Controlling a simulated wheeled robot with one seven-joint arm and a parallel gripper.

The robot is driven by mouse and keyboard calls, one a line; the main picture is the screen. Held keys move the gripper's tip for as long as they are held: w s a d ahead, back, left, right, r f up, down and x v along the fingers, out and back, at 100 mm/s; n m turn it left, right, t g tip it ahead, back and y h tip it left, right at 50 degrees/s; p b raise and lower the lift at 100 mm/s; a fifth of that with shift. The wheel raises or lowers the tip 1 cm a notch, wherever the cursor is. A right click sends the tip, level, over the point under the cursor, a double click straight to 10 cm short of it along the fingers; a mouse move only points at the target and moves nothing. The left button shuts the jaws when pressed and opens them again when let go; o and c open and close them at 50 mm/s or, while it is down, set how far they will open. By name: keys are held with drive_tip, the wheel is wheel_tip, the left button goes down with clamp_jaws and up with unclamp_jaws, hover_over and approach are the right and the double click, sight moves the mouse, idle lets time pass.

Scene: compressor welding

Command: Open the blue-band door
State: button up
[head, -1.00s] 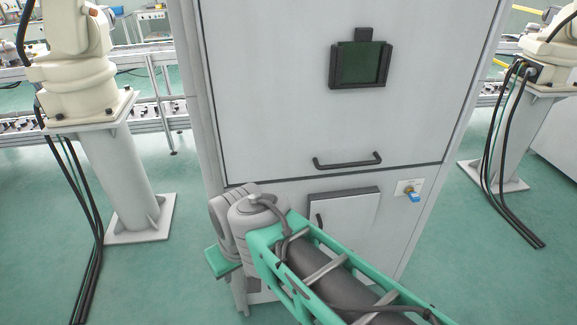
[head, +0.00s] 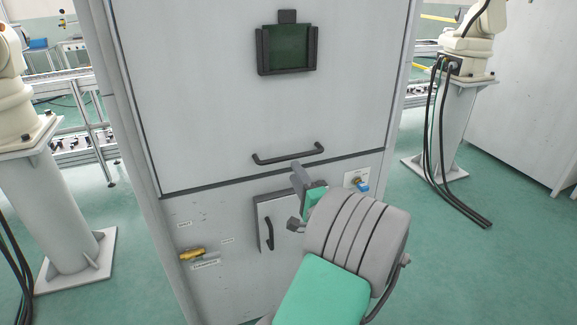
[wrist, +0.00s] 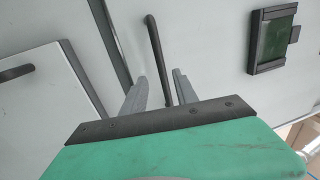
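No door with a clear blue band shows. The grey cabinet has a large upper door (head: 215,95) with a dark horizontal bar handle (head: 288,157), and a small lower door (head: 268,207) with its own dark handle (head: 268,233). Both look closed. My gripper (wrist: 160,77) is open and empty. In the wrist view the upper door's handle (wrist: 155,50) appears between the two grey fingers; I cannot tell how far beyond them it is. In the head view my gripper (head: 296,195) is below this handle, in front of the small door, partly hiding it.
A dark green screen (head: 286,48) is on the upper door. A blue-handled fitting (head: 362,186) sits at the right of the lower panel, a yellow fitting (head: 192,254) at the left. Pedestals (head: 57,215) (head: 449,130) with cables flank the cabinet. Green floor is open on the right.

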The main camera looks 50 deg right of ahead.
sight(288, 157)
drive_tip(key=p+x, duration=0.1)
drive_tip(key=x, duration=0.6)
drive_tip(key=shift+w+d+r+p, duration=0.1)
drive_tip(key=shift+d+r+p, duration=0.05)
drive_tip(key=shift+d+p, duration=0.2)
clamp_jaws()
idle(1.0)
